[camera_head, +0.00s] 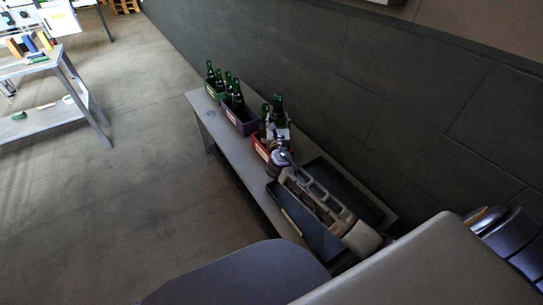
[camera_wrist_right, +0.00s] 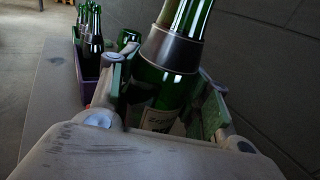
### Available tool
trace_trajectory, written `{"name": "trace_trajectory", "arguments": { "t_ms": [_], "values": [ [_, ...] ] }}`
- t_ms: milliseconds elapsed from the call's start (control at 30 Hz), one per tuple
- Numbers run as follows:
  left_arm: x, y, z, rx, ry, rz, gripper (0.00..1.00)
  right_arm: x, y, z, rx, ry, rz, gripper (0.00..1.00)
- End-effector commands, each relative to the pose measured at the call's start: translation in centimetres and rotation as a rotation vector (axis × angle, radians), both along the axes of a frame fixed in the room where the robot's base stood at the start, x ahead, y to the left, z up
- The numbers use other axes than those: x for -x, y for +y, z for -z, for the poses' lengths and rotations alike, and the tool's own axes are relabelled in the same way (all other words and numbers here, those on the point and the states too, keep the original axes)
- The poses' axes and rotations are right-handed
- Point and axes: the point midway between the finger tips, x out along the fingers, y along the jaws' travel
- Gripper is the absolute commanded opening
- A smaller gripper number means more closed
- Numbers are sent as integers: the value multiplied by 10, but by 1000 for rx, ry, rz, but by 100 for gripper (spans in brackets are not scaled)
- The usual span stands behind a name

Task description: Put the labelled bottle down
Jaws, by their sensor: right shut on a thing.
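My right gripper (camera_head: 281,138) is shut on a green bottle with a pale label (camera_wrist_right: 158,119). In the right wrist view the gripper's fingers (camera_wrist_right: 166,100) stand on either side of the bottle, which has a grey band around its neck; its base is hidden. In the head view a green bottle (camera_head: 278,104) rises just beyond the gripper, by the red crate (camera_head: 260,149). The gripper and arm hide part of that crate. I cannot tell whether the held bottle's base touches anything. My left gripper is not in view.
A purple crate (camera_head: 240,124) and a green crate (camera_head: 214,95) with bottles stand farther along the bench (camera_head: 226,141), against the dark wall. A dark tray (camera_head: 317,235) lies under my right arm. A shelf table (camera_head: 37,68) stands at the far left.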

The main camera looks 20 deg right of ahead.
Motion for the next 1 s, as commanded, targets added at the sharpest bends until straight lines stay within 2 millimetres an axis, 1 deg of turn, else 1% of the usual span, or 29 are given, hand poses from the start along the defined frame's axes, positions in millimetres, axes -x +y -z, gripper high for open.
{"name": "trace_trajectory", "arguments": {
  "t_ms": [133,433,567,667,767,1000],
  "values": [
    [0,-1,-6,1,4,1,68,-3,-3,3,0,1,11,17],
    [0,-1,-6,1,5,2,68,-3,-3,4,0,0,11,17],
    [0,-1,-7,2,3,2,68,-3,-3,7,0,1,11,17],
    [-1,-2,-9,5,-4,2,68,-3,-3,14,0,1,11,17],
    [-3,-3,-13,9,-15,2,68,-3,-3,26,1,3,11,17],
    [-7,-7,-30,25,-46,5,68,-2,-3,53,0,1,12,17]
  ]
}}
